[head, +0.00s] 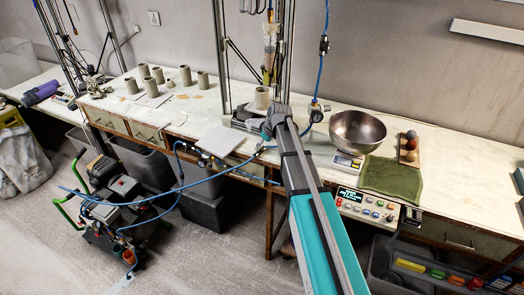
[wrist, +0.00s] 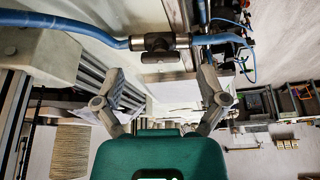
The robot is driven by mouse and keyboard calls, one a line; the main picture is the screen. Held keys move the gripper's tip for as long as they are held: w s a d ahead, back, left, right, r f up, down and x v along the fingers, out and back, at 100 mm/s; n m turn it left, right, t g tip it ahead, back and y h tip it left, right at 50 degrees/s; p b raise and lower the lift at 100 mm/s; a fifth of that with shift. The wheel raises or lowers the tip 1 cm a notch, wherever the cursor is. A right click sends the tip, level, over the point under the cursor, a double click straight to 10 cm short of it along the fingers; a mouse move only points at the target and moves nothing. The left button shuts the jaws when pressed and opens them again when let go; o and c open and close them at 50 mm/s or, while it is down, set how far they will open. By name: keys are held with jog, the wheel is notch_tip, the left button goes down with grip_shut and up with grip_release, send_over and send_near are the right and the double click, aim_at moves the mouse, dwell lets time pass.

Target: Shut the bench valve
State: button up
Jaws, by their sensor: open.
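In the wrist view, a small dark valve (wrist: 158,42) with metal end fittings sits in line with a blue hose (wrist: 75,24). The hose runs off to both sides of it. A short dark piece shows on the side of the valve facing me; I cannot tell its exact turn. My gripper (wrist: 162,74) is open and empty, its two fingers apart, with the valve beyond the gap and not touched. In the head view, my arm reaches over the bench (head: 453,160), and its end hides the gripper and most of that spot.
A steel bowl (head: 358,132) on a scale and a green cloth (head: 391,179) lie right of my arm. A control box (head: 366,205) hangs at the bench's front edge. Several grey cups (head: 158,75) stand on the left. A white tile (head: 224,140) lies left of my arm; hoses cross the front.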

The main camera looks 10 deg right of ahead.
jog(key=shift+b+x, duration=0.45)
jog(key=shift+x, duration=0.35)
jog(key=c, duration=1.2)
jog(key=shift+o, duration=0.2)
